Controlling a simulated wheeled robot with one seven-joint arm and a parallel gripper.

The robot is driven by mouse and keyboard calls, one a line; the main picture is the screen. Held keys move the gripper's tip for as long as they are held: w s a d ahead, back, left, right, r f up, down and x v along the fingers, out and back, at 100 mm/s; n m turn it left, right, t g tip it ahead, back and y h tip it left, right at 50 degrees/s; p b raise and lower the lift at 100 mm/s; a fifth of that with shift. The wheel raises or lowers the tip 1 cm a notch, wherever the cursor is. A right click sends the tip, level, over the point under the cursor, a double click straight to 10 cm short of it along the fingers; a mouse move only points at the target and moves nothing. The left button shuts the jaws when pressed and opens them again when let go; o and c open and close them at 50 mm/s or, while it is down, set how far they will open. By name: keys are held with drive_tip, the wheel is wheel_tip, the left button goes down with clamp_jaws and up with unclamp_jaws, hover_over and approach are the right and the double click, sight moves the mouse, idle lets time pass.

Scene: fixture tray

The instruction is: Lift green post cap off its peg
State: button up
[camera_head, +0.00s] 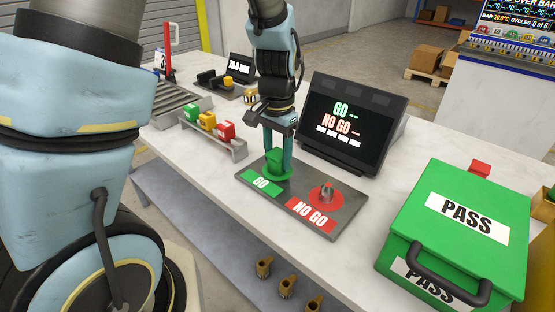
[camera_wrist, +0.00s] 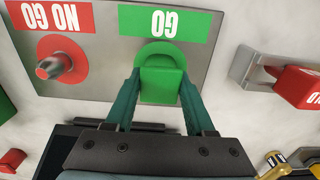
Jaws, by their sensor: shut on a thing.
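The green post cap (camera_head: 274,158) is at the GO spot of the dark fixture tray (camera_head: 294,213). It also shows in the wrist view (camera_wrist: 161,82), between the two teal fingers. My gripper (camera_head: 277,160) comes down from above and is shut on the green cap, one finger on each side. The peg under the cap is hidden, so I cannot tell how far the cap sits on it. A bare metal peg (camera_head: 326,191) stands on the red NO GO disc (camera_head: 315,199) to the right, also in the wrist view (camera_wrist: 56,65).
A GO / NO GO display (camera_head: 344,120) stands close behind the tray. A rack with yellow and red blocks (camera_head: 226,131) is to the left. A green PASS box (camera_head: 458,225) with a black handle is at the right. The white table is bare between tray and box.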

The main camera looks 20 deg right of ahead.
sight(278, 154)
drive_tip(key=shift+c, duration=0.5)
drive_tip(key=shift+r, duration=0.15)
drive_tip(key=shift+r, duration=0.35)
wheel_tip(278, 154, up, 9)
drive_tip(key=shift+r+b, duration=0.1)
drive_tip(key=shift+b, duration=0.7)
